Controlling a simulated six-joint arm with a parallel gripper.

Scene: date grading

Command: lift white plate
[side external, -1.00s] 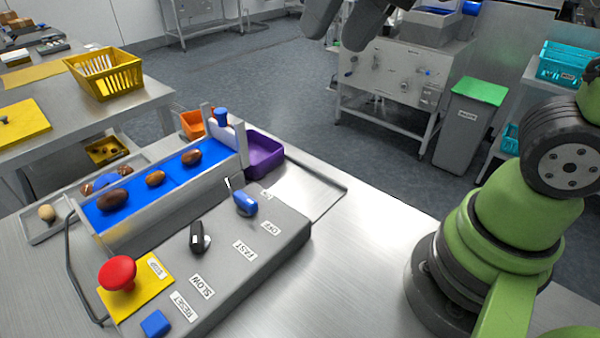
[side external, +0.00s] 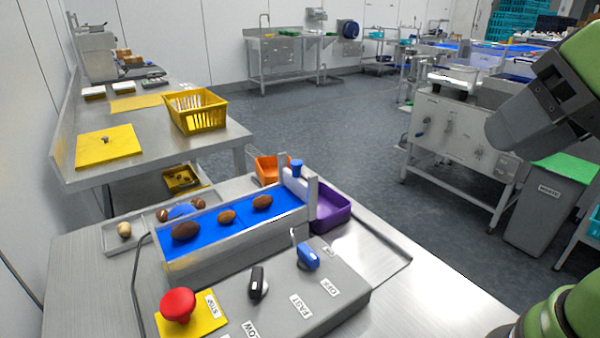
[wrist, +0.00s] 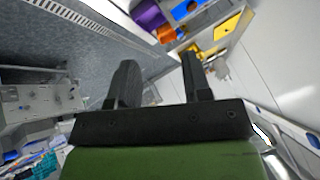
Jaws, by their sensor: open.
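A white upright plate (side external: 294,184) stands across the far end of the blue belt, between grey posts, with a blue knob (side external: 296,168) above it. I take this as the white plate. In the side view a dark grey end part of my arm shows at the upper right, well away from the plate. In the wrist view my gripper (wrist: 158,78) has its two dark fingers spread apart, with nothing between them. I cannot make out the plate in the wrist view.
Brown dates lie on the blue belt (side external: 240,229). A purple bin (side external: 331,208) and an orange bin (side external: 268,170) stand by its far end. A control box with a red stop button (side external: 178,304) is in front. A yellow basket (side external: 197,111) is on the back table.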

